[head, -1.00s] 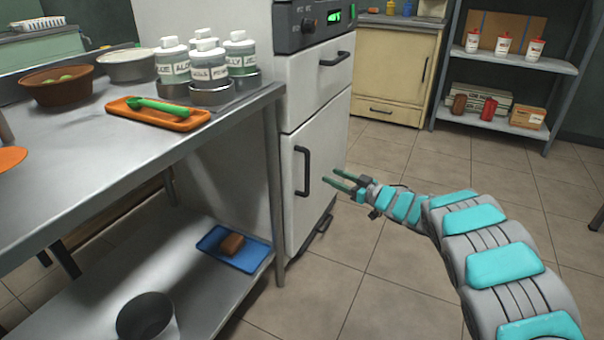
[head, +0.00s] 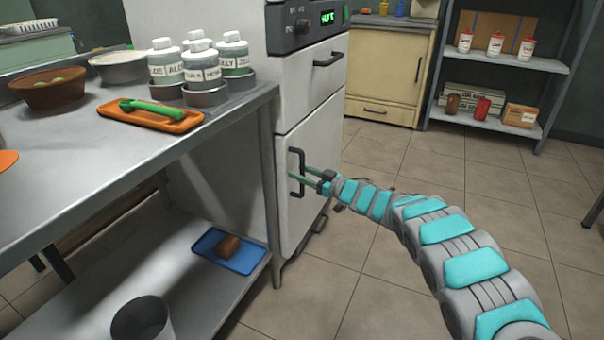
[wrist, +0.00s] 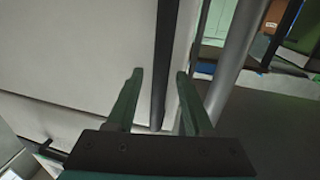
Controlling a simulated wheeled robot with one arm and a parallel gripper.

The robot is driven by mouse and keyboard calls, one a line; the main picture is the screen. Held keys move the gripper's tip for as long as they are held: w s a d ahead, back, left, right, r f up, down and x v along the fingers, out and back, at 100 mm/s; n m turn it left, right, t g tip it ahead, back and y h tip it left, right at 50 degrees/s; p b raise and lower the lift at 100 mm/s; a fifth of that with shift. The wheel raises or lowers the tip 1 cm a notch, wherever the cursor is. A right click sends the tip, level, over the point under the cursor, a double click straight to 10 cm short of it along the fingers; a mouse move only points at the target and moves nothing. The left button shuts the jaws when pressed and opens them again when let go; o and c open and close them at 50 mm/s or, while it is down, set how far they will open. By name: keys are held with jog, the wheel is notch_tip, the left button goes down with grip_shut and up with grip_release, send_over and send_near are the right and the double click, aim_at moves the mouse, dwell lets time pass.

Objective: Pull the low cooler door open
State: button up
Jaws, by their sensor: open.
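The low cooler door (head: 318,138) is a white panel below a drawer front, and it looks shut. Its dark vertical handle (head: 293,160) is on the door's left side. My gripper (head: 303,174) is at the handle, its green fingers pointing left toward it. In the wrist view, my gripper (wrist: 160,76) is open, with one finger on each side of the dark handle bar (wrist: 166,45) as seen there. I cannot tell whether either finger touches it. The white door (wrist: 75,50) fills the left of that view.
A steel table (head: 60,150) stands close left of the cooler, its leg (head: 268,190) near the door. Its lower shelf holds a blue tray (head: 245,262) and a metal pot (head: 140,320). A grey shelf rack (head: 520,60) stands at the back right. The tiled floor (head: 400,290) is clear.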

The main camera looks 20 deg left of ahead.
jog(key=shift+c, duration=0.4)
grip_shut()
dwell(1.0)
